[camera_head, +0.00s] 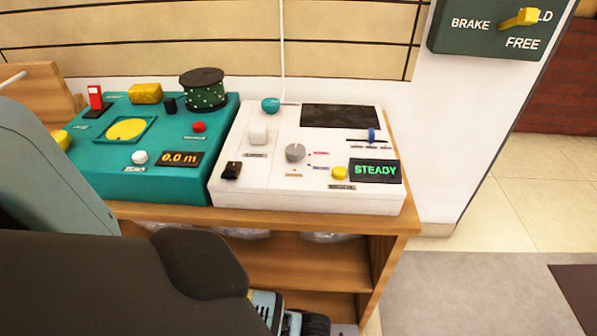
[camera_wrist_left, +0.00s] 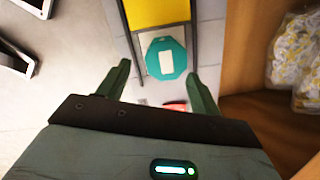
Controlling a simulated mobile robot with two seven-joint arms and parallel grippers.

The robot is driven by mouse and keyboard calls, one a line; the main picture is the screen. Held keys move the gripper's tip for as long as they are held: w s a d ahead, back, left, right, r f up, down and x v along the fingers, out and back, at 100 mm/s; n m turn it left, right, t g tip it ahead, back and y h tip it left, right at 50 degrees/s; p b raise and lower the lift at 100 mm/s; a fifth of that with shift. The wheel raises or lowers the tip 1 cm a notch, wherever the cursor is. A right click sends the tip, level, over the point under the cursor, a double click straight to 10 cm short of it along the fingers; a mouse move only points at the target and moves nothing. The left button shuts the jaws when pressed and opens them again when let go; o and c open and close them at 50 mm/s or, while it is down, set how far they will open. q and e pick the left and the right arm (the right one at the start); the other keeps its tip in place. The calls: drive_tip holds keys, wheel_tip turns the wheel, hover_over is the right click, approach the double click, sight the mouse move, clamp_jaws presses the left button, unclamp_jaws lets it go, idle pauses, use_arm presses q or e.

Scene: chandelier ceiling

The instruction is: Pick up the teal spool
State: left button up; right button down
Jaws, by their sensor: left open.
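A flat teal eight-sided piece (camera_wrist_left: 167,60) with a white rectangle on it lies ahead of my left gripper in the left wrist view. I cannot tell for sure whether it is the teal spool. My left gripper (camera_wrist_left: 157,76) is open and empty, with its fingers spread to either side of the near part of this piece in the picture. In the head view, a dark green dotted spool (camera_head: 205,92) stands on the teal console (camera_head: 85,165), and a small teal knob (camera_head: 270,104) sits on the white console. My right gripper is not in view.
The white console (camera_head: 295,192) and teal console stand on a wooden shelf unit (camera_head: 400,222). Clear bags (camera_wrist_left: 295,60) lie in the shelf, right of my left gripper. A yellow panel (camera_wrist_left: 157,12) lies beyond the teal piece. Floor (camera_head: 470,290) at the right is clear.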

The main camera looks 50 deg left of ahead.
use_arm(q)
drive_tip(key=shift+f, duration=0.15)
drive_tip(key=f+b, duration=0.1)
drive_tip(key=a+f+b, duration=0.1)
drive_tip(key=f, duration=0.1)
drive_tip(key=f+b, duration=0.1)
drive_tip(key=shift+a+f, duration=0.25)
drive_tip(key=shift+f, duration=0.15)
drive_tip(key=shift+r, duration=0.1)
drive_tip(key=c, duration=0.9)
drive_tip(key=shift+r, duration=0.15)
